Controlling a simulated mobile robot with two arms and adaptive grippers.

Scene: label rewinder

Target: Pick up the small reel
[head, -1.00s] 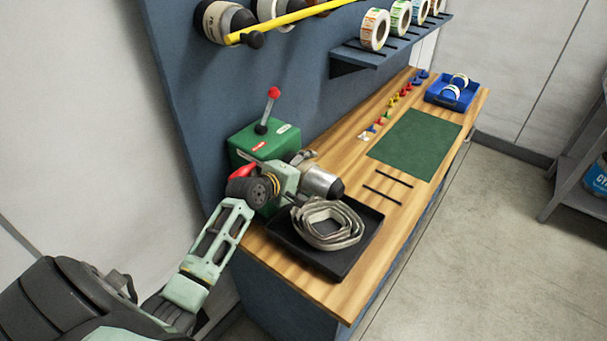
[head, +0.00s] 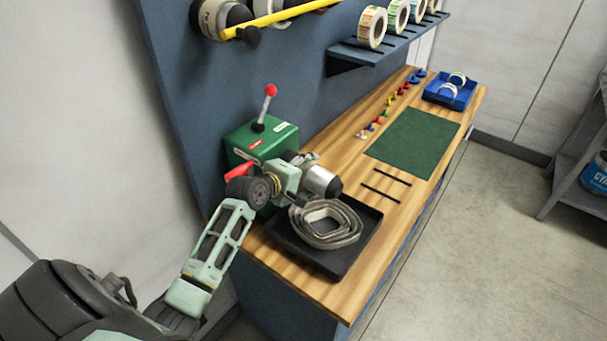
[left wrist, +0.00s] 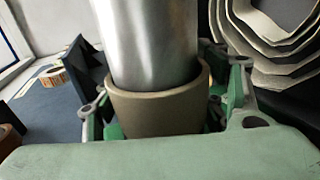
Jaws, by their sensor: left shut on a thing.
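The small reel (left wrist: 160,110), a plain brown ring, shows in the left wrist view around a smooth silver cylinder (left wrist: 150,40). My left gripper (left wrist: 165,105) is shut on the brown ring, with green fingers on both sides of it. In the head view my left gripper (head: 300,178) is in front of the green rewinder box (head: 248,145). The silver cylinder (head: 320,180) with a dark end points right from it, above the black tray. The brown ring is mostly hidden there by my gripper. My right gripper is not in view.
A coiled pale strip (head: 328,222) lies in the black tray (head: 310,262), just below my gripper. A red-knobbed lever (head: 270,92) rises from the box. A blue tray (head: 432,95) with small reels and a green mat (head: 415,138) lie farther back. Label reels (head: 373,27) stand on the shelf.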

